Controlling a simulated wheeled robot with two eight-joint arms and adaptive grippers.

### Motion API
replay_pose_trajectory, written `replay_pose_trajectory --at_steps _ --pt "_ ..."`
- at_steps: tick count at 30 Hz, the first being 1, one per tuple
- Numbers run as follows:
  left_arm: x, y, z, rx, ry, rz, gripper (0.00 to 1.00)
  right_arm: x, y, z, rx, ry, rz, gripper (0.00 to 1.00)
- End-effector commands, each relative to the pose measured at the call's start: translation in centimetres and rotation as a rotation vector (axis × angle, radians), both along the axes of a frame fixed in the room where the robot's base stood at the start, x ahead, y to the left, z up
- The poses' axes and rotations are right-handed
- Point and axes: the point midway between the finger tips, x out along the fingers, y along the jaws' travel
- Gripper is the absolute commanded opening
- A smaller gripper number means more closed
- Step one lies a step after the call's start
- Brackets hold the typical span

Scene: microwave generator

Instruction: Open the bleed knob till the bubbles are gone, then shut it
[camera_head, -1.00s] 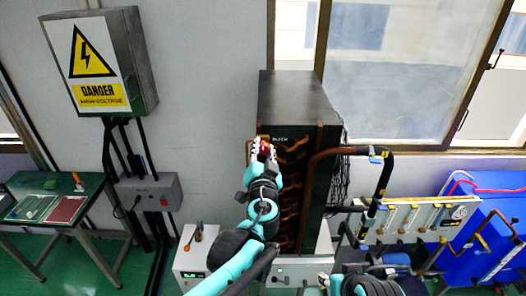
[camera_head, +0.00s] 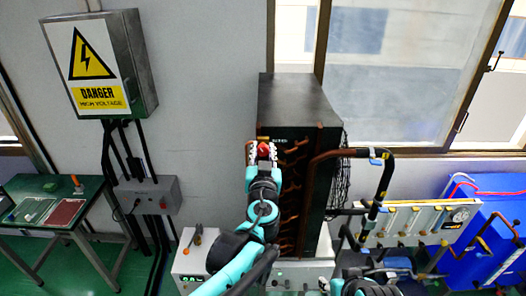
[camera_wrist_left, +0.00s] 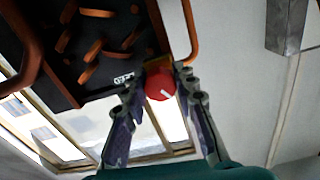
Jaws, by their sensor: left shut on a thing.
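The bleed knob is a round red knob with a white mark (camera_wrist_left: 160,86), on a brass-coloured fitting at the upper front of the black cabinet (camera_head: 297,96). In the head view the red knob (camera_head: 264,149) shows between the fingertips. My left gripper (camera_head: 262,152) is shut on the knob, with one finger on each side of it; it also shows in the left wrist view (camera_wrist_left: 162,92). My right gripper is not clearly visible; only part of my right arm shows at the bottom of the head view. I cannot make out any bubbles.
Copper pipes (camera_head: 290,190) run down the cabinet front. A dark bent pipe (camera_head: 388,175) leads right to a panel of clear tubes (camera_head: 415,222). A blue tank (camera_head: 485,235) stands at right. A control box (camera_head: 196,258) stands below left, and a green table (camera_head: 50,208) at far left.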

Motion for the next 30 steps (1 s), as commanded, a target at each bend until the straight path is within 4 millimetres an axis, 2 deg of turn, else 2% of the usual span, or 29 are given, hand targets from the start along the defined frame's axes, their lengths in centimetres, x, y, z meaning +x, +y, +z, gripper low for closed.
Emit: replay_pose_trajectory --at_steps 8,9,11,20,23,26,30 --pt "-0.1 0.0 -0.2 -0.003 0.002 -0.001 0.0 0.0 0.0 0.0 0.0 0.0 0.0 0.4" --pt "-0.1 0.0 -0.2 -0.003 0.001 -0.001 0.35 0.0 0.0 0.0 0.0 0.0 0.0 0.4" --pt "-0.1 0.0 -0.2 -0.002 0.001 -0.001 0.49 0.0 0.0 0.0 0.0 0.0 0.0 0.4" --pt "-0.1 0.0 -0.1 0.0 0.001 -0.001 0.49 0.0 0.0 0.0 0.0 0.0 0.0 0.4" --pt "-0.8 -0.1 0.0 0.0 0.0 -0.002 0.49 0.0 0.0 0.0 0.0 0.0 0.0 0.4" --pt "-2.3 -0.1 -0.1 0.0 0.0 -0.003 0.49 0.0 0.0 0.0 0.0 0.0 0.0 0.4" --pt "-5.5 -0.1 -0.1 0.0 0.0 -0.004 0.49 0.0 0.0 0.0 0.0 0.0 0.0 0.4"
